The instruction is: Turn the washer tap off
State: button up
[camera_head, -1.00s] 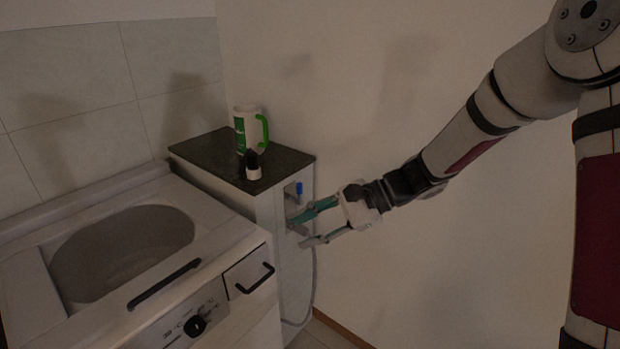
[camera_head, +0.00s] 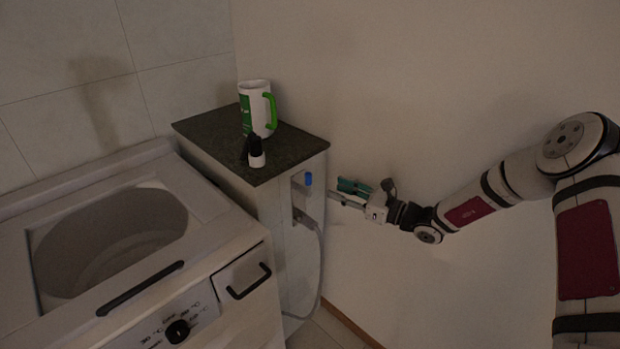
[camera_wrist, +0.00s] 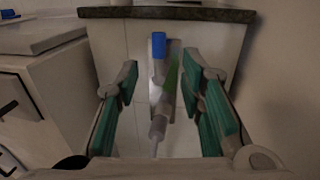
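The washer tap, with a blue handle (camera_head: 308,179), is in a recess on the side of the cabinet, and a grey hose (camera_head: 319,265) runs down from it. In the wrist view the blue handle (camera_wrist: 158,46) points up, above the tap body and hose connection. A narrow green strip shows beside the tap there; I cannot tell what it is. My gripper (camera_head: 340,191) is to the right of the tap, apart from it. In the wrist view its teal-padded fingers (camera_wrist: 165,95) are spread, with nothing held; the tap appears between them, farther off.
The cabinet's dark top (camera_head: 295,150) carries a white mug (camera_head: 256,112) with a green handle and a small black-and-white bottle (camera_head: 256,154). The washer (camera_head: 225,215) with its open drum stands at left. Bare wall lies behind my arm.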

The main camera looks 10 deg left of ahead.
aim_at(308, 191)
jog(key=x, duration=1)
jog(key=shift+a, duration=0.35)
jog(key=shift+c, duration=0.2)
grip_shut()
